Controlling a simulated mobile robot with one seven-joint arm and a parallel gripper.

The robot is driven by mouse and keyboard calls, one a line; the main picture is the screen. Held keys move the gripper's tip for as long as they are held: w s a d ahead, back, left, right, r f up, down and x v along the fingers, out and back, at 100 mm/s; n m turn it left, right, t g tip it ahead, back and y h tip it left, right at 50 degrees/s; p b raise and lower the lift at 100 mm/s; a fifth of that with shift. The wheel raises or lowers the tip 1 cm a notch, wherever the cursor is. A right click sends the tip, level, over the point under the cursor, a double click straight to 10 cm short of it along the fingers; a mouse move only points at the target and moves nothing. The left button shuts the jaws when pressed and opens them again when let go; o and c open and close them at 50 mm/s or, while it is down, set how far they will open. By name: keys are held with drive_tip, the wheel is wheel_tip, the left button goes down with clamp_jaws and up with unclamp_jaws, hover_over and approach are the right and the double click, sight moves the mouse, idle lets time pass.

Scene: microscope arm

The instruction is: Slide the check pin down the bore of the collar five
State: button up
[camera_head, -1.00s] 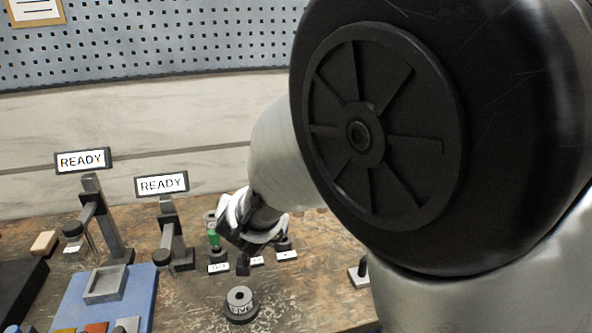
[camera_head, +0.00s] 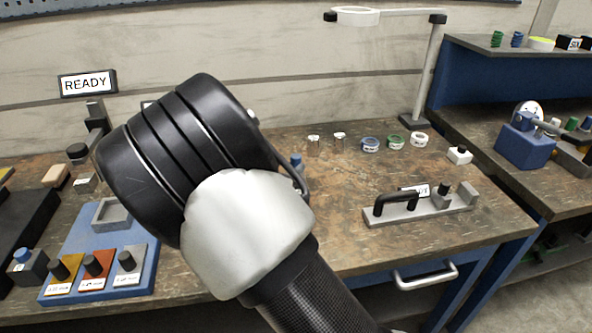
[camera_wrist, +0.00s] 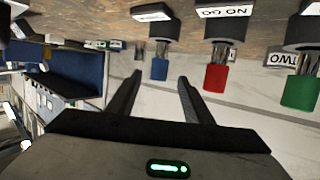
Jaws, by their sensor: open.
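My gripper (camera_wrist: 160,77) shows in the wrist view, where the table is at the top and things hang upside down. Its two fingers are apart and empty. A blue-topped pin (camera_wrist: 159,69) in a dark holder appears beyond and between the fingertips; I cannot tell whether it is the check pin. A red-topped pin (camera_wrist: 215,78) with a NO GO label and a green-topped pin (camera_wrist: 299,92) are to its right. In the head view a blue top (camera_head: 296,160) shows beside my arm, which hides my gripper. Collar five is not visible in either current view.
A blue board (camera_head: 62,285) with labelled blocks lies at left. A grey fixture with a black handle (camera_head: 395,198) is at right. Small jars and rings (camera_head: 370,144) stand at the back, near a ring lamp (camera_head: 355,16).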

sight(294, 160)
drive_tip(key=b+x, duration=0.1)
drive_tip(key=x, duration=0.5)
drive_tip(key=shift+w+d+r+b, duration=0.15)
drive_tip(key=shift+w+b, duration=0.1)
drive_tip(key=shift+b, duration=0.05)
clamp_jaws()
drive_tip(key=shift+r, duration=0.1)
